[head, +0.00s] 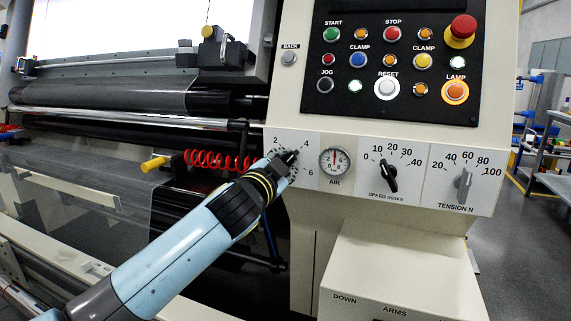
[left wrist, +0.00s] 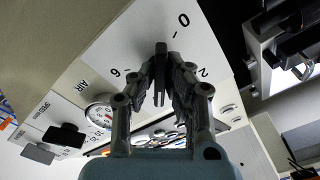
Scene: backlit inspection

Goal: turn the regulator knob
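The regulator is the leftmost dial on the pale panel strip, with a scale reading 0, 2, 4 and 6. Its dark knob (head: 291,157) is mostly hidden by my left gripper (head: 284,160) in the head view. In the left wrist view the left gripper's fingers (left wrist: 164,88) come together at the dial's middle. The dark knob (left wrist: 161,56) shows as a narrow bar between them, and the fingers look closed on it. The exact contact is hard to see in the dark. The AIR gauge (head: 335,161) is just right of the dial. My right gripper is not in view.
The speed knob (head: 388,176) and tension knob (head: 464,185) sit farther right on the strip. A black button panel (head: 392,62) is above. A red coiled hose (head: 215,160), a yellow-ended handle (head: 153,164) and rollers (head: 130,99) are to the left.

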